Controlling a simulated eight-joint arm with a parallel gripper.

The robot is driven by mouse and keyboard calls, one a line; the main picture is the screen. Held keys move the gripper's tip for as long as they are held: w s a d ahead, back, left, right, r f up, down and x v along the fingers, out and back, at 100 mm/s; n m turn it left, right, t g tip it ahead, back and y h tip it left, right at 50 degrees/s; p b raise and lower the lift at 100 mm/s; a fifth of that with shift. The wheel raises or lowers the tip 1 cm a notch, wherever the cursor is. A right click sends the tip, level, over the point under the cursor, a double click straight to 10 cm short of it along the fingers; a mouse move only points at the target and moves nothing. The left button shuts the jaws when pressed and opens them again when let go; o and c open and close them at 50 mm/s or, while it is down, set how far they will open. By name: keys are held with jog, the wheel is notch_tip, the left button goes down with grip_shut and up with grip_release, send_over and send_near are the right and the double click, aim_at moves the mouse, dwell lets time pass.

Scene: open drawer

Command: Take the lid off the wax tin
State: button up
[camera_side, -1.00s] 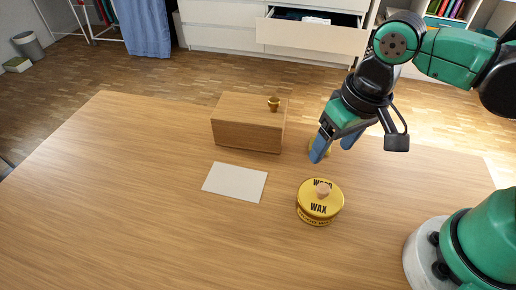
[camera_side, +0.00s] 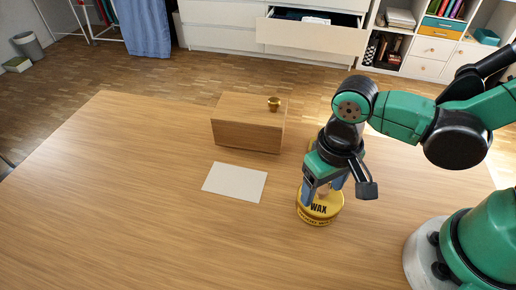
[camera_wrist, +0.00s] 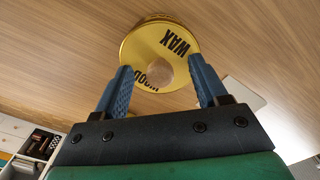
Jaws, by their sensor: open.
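The round yellow wax tin (camera_side: 321,220) stands upright on the wooden table, its lid on top. The lid (camera_wrist: 165,42) is yellow with black lettering and has a pale round knob (camera_wrist: 158,74) in its middle. My gripper (camera_side: 323,190) points down over the lid, open, with one blue finger on each side of the knob. In the wrist view my gripper (camera_wrist: 158,65) shows a gap between each finger and the knob. Whether the fingertips touch the lid I cannot tell. The arm and fingers hide part of the lid in the side view.
A wooden box (camera_side: 247,130) with a small brass-coloured cup (camera_side: 274,103) on top stands behind and left of the tin. A white card (camera_side: 235,182) lies left of the tin. A small yellow thing behind my gripper is mostly hidden. The table's left and front are clear.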

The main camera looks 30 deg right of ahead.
grip_shut()
jog(key=shift+r, duration=0.15)
dwell(0.4)
